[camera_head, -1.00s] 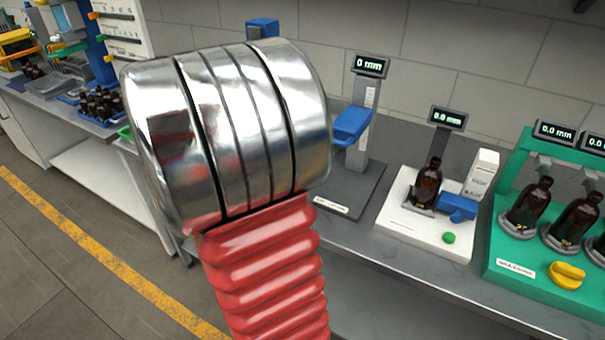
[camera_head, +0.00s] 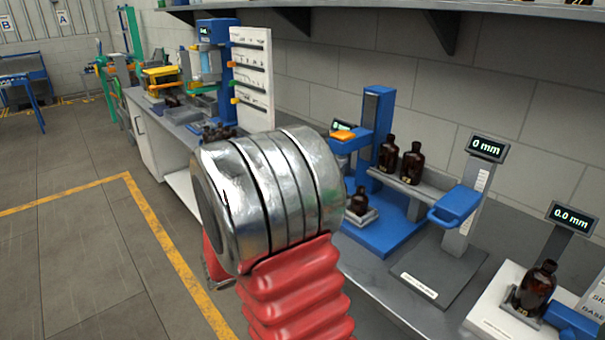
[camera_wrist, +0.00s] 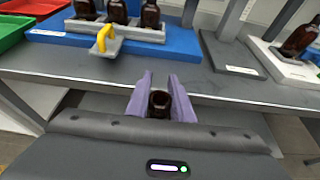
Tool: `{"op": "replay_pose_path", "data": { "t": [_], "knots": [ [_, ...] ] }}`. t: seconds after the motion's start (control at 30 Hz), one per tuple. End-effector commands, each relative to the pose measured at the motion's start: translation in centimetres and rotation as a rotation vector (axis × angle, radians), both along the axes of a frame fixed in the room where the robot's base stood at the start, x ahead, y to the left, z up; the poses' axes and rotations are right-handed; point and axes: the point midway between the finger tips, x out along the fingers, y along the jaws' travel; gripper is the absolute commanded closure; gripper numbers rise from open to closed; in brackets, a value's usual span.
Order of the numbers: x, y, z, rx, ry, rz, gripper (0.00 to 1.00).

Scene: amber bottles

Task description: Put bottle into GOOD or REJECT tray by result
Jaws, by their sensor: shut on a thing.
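In the wrist view my gripper (camera_wrist: 160,86) has its two purple fingers shut on a dark amber bottle (camera_wrist: 159,101). The bottle's mouth faces the camera, and it is held in front of the bench edge. A green tray (camera_wrist: 10,30) and a red tray (camera_wrist: 32,7) lie at the upper left of the wrist view; no GOOD or REJECT lettering is readable. In the head view my gripper and the held bottle are hidden behind or outside my arm.
A blue fixture (camera_wrist: 185,42) with several bottles and a yellow handle (camera_wrist: 104,39) stands on the bench (camera_wrist: 75,68). In the head view a gauge reads "0 mm" (camera_head: 487,148), and another bottle (camera_head: 536,288) stands at a "0.0 mm" station. The floor at left is clear.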

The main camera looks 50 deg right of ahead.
Motion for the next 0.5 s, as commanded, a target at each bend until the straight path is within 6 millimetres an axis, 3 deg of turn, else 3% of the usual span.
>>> {"op": "replay_pose_path", "data": {
  "t": [0.2, 0.5],
  "knots": [
    [5.7, 5.7, -3.7, -0.005, 0.005, 0.162, 1.0],
    [11.3, 14.7, -8.9, -0.006, 0.005, 0.379, 1.0]
  ]
}}
